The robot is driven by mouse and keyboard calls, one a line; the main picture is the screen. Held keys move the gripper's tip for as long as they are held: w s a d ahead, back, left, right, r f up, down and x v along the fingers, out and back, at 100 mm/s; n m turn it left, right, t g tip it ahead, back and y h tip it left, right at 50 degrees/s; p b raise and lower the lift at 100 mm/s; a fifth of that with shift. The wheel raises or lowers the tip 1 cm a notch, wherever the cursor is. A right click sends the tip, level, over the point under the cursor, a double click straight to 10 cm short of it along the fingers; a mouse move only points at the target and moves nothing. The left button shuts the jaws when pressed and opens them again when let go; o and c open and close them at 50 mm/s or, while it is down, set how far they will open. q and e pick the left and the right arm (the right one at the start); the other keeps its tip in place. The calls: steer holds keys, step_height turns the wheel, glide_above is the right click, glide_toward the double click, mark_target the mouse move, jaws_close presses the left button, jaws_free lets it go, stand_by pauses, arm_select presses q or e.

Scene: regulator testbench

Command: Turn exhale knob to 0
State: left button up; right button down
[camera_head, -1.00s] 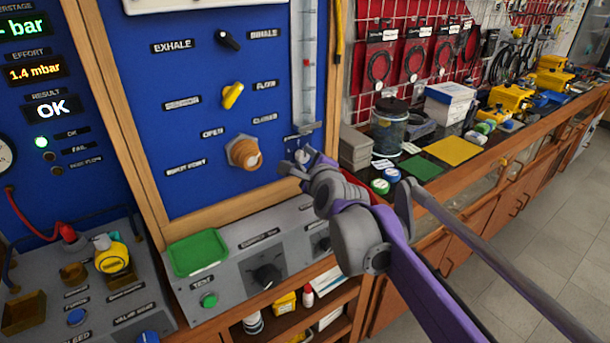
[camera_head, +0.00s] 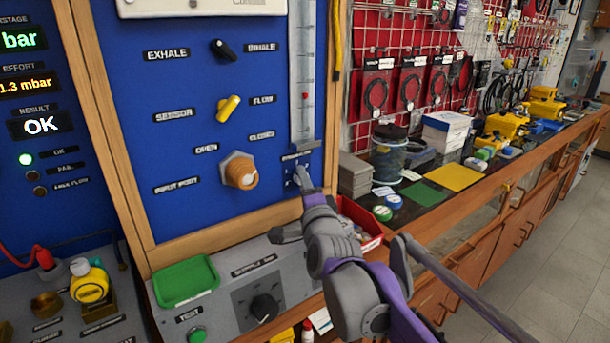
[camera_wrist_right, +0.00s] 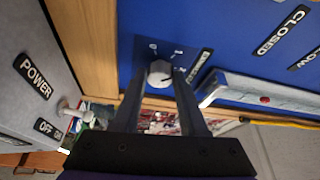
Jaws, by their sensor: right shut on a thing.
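My right gripper (camera_head: 301,178) is at the lower right of the blue panel, below the flow tube. In the wrist view its two fingers (camera_wrist_right: 159,76) stand on either side of a small light grey round knob (camera_wrist_right: 160,71) and are shut on it. The knob sits on a dark blue plate with small white marks around it. A partly covered label (camera_wrist_right: 201,65) beside it appears to begin with "EXHALE". In the head view the gripper mostly hides this knob. I cannot tell which mark the knob points to. My left gripper is not in view.
A black selector (camera_head: 223,50) between EXHALE and INHALE labels, a yellow selector (camera_head: 228,108) and an orange-brown port (camera_head: 239,171) are on the panel. The flow tube (camera_head: 303,80) is just above my gripper. A grey console (camera_head: 235,290) with a green tray (camera_head: 186,281) stands below.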

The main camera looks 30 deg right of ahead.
arm_select(q)
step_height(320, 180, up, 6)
steer(key=p, duration=0.5)
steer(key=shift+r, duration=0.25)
arm_select(e)
steer(key=shift+d+f+n+t+y, duration=0.15)
steer(key=shift+n+t+y, duration=0.85)
steer(key=shift+n, duration=2.25)
steer(key=shift+d+n+t+y, duration=0.1)
steer(key=shift+n+t+y, duration=0.9)
steer(key=shift+n, duration=2.3)
steer(key=shift+d+f+n+t+y, duration=0.15)
steer(key=shift+n+t+y, duration=0.35)
steer(key=shift+n+y, duration=1.9)
steer(key=shift+n+h, duration=0.9)
steer(key=shift+n, duration=0.15)
steer(key=shift+c, duration=2.2)
jaws_free()
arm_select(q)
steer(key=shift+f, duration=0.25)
arm_select(e)
steer(key=v, duration=1)
steer(key=shift+s, duration=0.35)
